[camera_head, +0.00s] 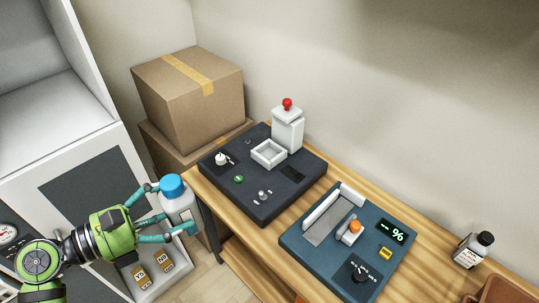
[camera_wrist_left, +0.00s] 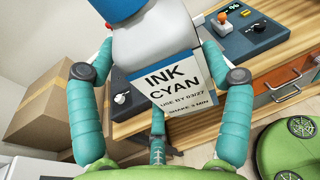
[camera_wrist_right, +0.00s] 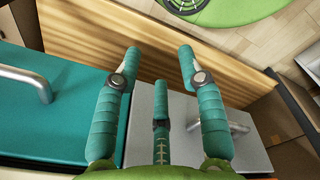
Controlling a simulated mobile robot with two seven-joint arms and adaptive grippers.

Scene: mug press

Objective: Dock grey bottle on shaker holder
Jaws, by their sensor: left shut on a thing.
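My left gripper (camera_head: 170,208) is shut around a pale grey-white bottle (camera_head: 182,206) with a blue cap, held nearly upright left of the wooden table. In the left wrist view the bottle (camera_wrist_left: 160,45) has an "INK CYAN" label. Another bottle (camera_head: 472,251), with a dark grey cap and white label, stands at the table's right. A dark unit (camera_head: 290,180) has a square white open holder (camera_head: 268,153) beside a white tower with a red knob. A blue-grey unit (camera_head: 320,262) has a recessed cradle (camera_head: 326,226). Which is the shaker is unclear. My right gripper (camera_wrist_right: 160,75) is open and empty.
Stacked cardboard boxes (camera_head: 190,95) stand behind the table's left end. A white cabinet (camera_head: 70,165) is at the left. A brown object (camera_head: 500,291) is at lower right. Teal (camera_wrist_right: 65,110) and grey drawer fronts with handles lie near my right gripper.

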